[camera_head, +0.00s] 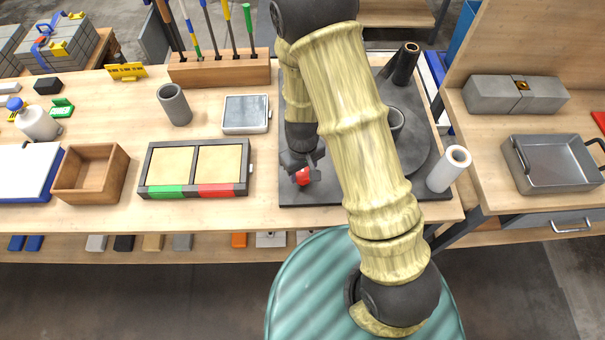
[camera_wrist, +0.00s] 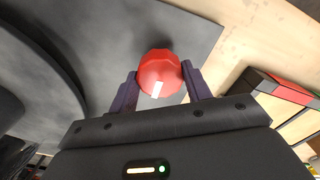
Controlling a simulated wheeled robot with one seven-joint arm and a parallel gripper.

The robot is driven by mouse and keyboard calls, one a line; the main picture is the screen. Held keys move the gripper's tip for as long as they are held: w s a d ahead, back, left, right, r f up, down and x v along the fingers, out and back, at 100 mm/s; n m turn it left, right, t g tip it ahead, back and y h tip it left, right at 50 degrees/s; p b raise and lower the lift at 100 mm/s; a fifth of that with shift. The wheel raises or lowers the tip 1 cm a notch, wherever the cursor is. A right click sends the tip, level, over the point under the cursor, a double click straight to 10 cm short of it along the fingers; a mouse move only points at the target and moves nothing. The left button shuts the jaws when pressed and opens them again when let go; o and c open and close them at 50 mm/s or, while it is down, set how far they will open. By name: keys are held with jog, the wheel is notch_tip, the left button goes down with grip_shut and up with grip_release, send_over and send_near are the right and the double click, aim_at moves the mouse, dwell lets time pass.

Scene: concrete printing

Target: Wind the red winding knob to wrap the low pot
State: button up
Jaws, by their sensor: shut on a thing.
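The red winding knob (camera_head: 302,176) stands at the front left of a dark grey base plate (camera_head: 310,194) on the bench. My gripper (camera_head: 300,168) reaches down to it and is shut on it. In the wrist view the red knob (camera_wrist: 160,74) sits between the two fingers of my gripper (camera_wrist: 160,88). The low pot (camera_head: 396,118) appears to be the grey vessel on the round dark turntable (camera_head: 415,150); my arm hides part of both. The edge of the turntable (camera_wrist: 35,85) also shows at the left of the wrist view.
A white roll (camera_head: 449,168) stands at the plate's right front, and a dark cylinder (camera_head: 405,62) at the back right. Left of the plate are a two-part tray (camera_head: 195,144), a scale (camera_head: 246,113), a wooden box (camera_head: 90,172) and a grey tube (camera_head: 174,104).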

jog(key=n, duration=0.4)
jog(key=shift+n, duration=2.1)
jog(key=n, duration=0.4)
jog(key=shift+p, duration=0.35)
